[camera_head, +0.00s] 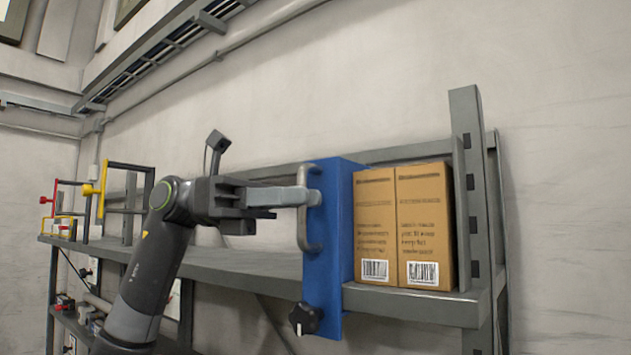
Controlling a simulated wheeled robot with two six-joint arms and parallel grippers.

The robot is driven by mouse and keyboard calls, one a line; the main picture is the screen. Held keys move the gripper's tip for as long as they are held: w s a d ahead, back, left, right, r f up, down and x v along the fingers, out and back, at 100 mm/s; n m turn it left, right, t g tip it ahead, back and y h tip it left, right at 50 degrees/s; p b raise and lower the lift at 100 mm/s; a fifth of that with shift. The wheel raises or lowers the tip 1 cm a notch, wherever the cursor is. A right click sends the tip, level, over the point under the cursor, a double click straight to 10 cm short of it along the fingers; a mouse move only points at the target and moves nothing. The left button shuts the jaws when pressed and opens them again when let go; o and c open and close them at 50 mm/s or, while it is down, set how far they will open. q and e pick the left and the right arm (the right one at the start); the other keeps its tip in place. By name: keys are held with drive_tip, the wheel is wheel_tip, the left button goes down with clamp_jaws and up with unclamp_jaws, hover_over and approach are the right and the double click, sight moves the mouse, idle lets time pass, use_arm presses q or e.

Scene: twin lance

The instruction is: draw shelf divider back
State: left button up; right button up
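The shelf divider (340,230) is a tall blue plate standing upright across the grey shelf, left of two cartons. A grey bar handle (303,235) is fixed to its left side, and a dark knob (305,319) sits near its lower end. My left gripper (311,197) reaches in from the left at the upper part of the handle. One pale finger overlaps the handle there; the other finger is mostly hidden, so I cannot tell whether they are closed on the bar. My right gripper is not in view.
Two brown cartons (374,225) (425,225) stand side by side, between the divider and the grey right upright (469,190). The shelf (245,267) left of the divider looks clear. Red and yellow framed items (92,190) stand at its far left end.

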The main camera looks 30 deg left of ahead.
use_arm(q)
drive_tip(key=d, duration=0.1)
drive_tip(key=d+p, duration=0.1)
drive_tip(key=d, duration=0.1)
drive_tip(key=shift+w+d, duration=0.1)
drive_tip(key=shift+w, duration=0.2)
clamp_jaws()
